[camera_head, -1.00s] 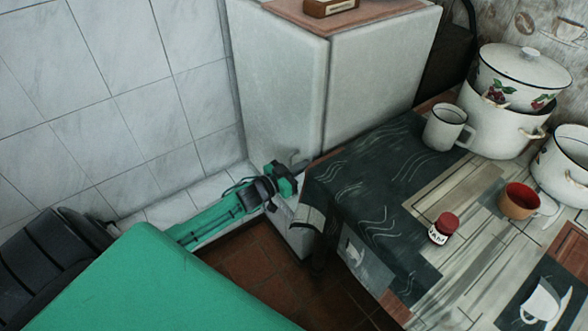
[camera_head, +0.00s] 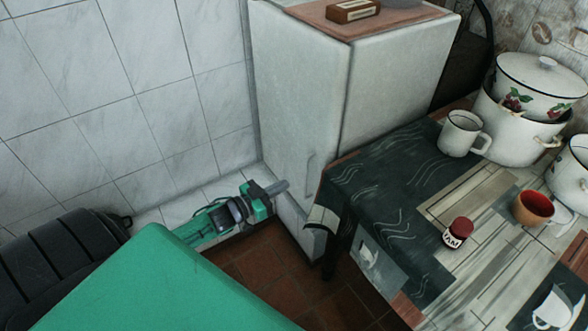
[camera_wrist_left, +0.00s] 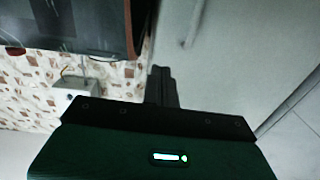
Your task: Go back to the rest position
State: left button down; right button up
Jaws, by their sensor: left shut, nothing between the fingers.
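My left gripper (camera_head: 283,186) is at the end of the green arm, in front of the white cabinet and to the left of the table. Its fingers are together and hold nothing. In the left wrist view the dark fingers (camera_wrist_left: 163,87) also show together, with the pale cabinet front (camera_wrist_left: 212,60) beyond them. My right gripper is in neither current view.
The table (camera_head: 470,195) bears a jam jar (camera_head: 458,232), a red-brown cup (camera_head: 533,207), a white mug (camera_head: 461,133) and several enamel pots (camera_head: 515,125). The white cabinet (camera_head: 300,90) stands behind. The tiled floor (camera_head: 265,270) beside the table is bare.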

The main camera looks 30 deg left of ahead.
pick_arm(q)
jog(key=shift+s+a, duration=0.1)
jog(key=shift+s, duration=0.05)
